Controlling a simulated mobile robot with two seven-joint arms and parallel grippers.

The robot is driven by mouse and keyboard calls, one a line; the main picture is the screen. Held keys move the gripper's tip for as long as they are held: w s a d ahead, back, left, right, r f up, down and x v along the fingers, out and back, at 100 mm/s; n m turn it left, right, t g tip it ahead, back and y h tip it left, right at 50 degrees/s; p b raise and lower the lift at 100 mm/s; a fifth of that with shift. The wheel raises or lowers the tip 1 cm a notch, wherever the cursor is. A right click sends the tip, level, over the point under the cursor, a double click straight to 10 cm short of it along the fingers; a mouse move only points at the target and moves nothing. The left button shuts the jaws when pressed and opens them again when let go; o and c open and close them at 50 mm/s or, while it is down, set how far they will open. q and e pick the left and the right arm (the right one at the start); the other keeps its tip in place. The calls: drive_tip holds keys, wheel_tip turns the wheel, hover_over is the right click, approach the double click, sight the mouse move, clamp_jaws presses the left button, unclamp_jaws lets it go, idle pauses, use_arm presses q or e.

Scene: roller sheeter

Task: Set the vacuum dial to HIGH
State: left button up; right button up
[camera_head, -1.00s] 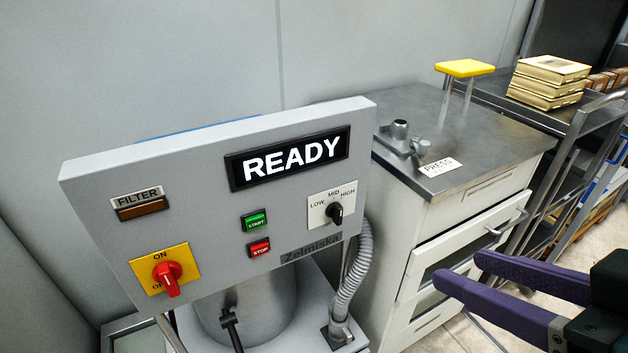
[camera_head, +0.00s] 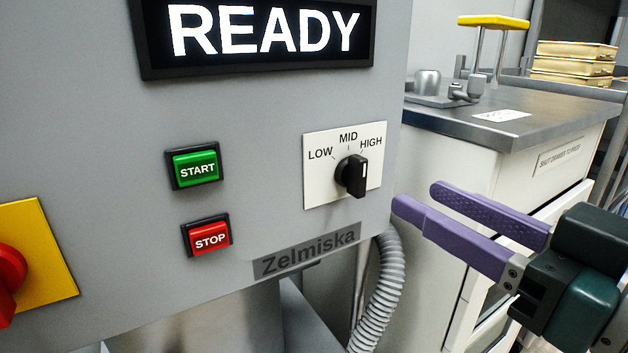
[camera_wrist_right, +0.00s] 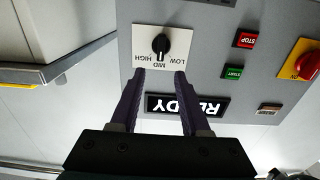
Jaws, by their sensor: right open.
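The vacuum dial is a black knob (camera_head: 352,176) on a white plate (camera_head: 320,188) marked LOW, MID and HIGH, at the lower right of the grey panel. Its grip stands roughly upright with a pale line on its face; I cannot tell for sure which mark it points to. My right gripper (camera_head: 418,197), with purple fingers, is open and empty to the right of the dial, apart from it. In the right wrist view the dial (camera_wrist_right: 160,43) appears upside down, beyond and between the open fingertips (camera_wrist_right: 160,73). My left gripper is not in view.
The panel (camera_head: 90,130) also holds a READY display (camera_head: 260,35), a green START button (camera_head: 196,168), a red STOP button (camera_head: 209,238) and a red switch (camera_head: 10,270) on yellow. A grey hose (camera_head: 382,290) hangs below. A metal-topped cabinet (camera_head: 450,122) stands behind the gripper.

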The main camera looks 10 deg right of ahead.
sight(365, 169)
drive_tip(key=b+x, duration=0.1)
drive_tip(key=x, duration=0.7)
drive_tip(key=shift+w+a, duration=0.1)
drive_tip(key=shift+w, duration=0.05)
clamp_jaws()
idle(0.3)
